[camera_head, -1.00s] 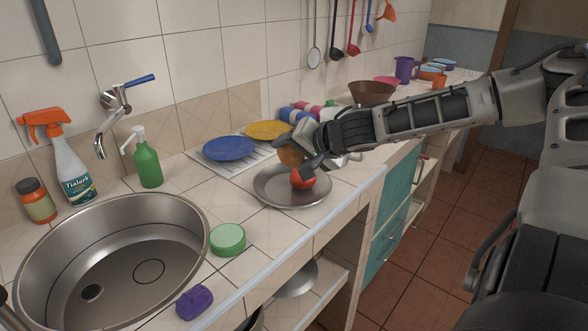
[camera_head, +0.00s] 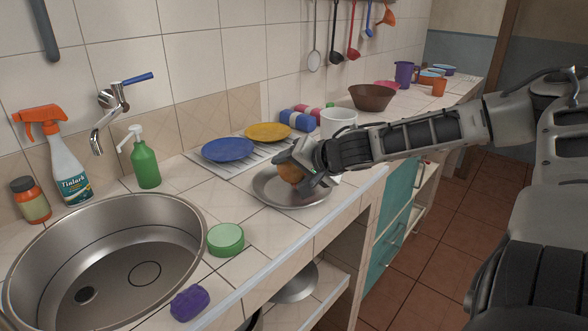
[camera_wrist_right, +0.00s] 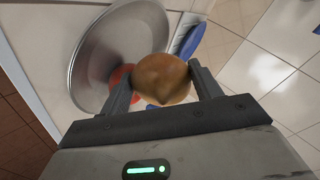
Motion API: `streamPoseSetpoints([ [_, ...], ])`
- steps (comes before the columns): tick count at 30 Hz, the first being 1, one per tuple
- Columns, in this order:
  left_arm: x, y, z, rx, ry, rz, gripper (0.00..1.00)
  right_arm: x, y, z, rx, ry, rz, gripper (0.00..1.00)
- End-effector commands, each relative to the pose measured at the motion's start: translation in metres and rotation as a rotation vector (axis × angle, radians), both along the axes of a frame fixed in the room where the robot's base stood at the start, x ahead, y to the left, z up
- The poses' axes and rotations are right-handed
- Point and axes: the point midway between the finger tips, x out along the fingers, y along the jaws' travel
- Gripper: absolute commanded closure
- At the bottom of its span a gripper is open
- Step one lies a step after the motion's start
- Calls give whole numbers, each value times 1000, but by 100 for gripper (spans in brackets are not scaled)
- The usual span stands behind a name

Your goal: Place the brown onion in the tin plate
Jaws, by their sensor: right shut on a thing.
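The brown onion (camera_head: 290,173) is held between the fingers of my right gripper (camera_head: 302,177), low over the tin plate (camera_head: 264,193) on the counter. In the right wrist view the onion (camera_wrist_right: 161,79) sits between the two fingertips of my right gripper (camera_wrist_right: 163,84), with the tin plate (camera_wrist_right: 112,50) behind it. I cannot tell whether the onion touches the plate. A red round thing (camera_wrist_right: 121,75) shows on the plate in the right wrist view, partly hidden by the onion and a finger. My left gripper is not in view.
A blue plate (camera_head: 228,149) and a yellow plate (camera_head: 268,131) lie on a rack behind the tin plate. A white pot (camera_head: 338,121) stands close behind my right gripper.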

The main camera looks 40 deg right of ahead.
Motion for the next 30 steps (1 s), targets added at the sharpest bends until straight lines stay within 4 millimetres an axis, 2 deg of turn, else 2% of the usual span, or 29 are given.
streamPoseSetpoints([
  [4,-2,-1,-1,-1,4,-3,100,0,0,0,-1,-2,1,63],
  [5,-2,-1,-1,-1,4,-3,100,0,0,-1,-1,-1,1,28],
  [6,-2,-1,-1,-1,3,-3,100,0,0,-1,-1,0,1,17],
  [7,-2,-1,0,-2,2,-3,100,0,0,-2,-1,1,0,15],
  [17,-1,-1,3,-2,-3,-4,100,0,0,0,-1,2,-1,15],
  [21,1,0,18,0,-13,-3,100,0,0,16,-3,2,1,15],
  [30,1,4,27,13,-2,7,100,-18,-3,30,0,-5,-6,15],
])
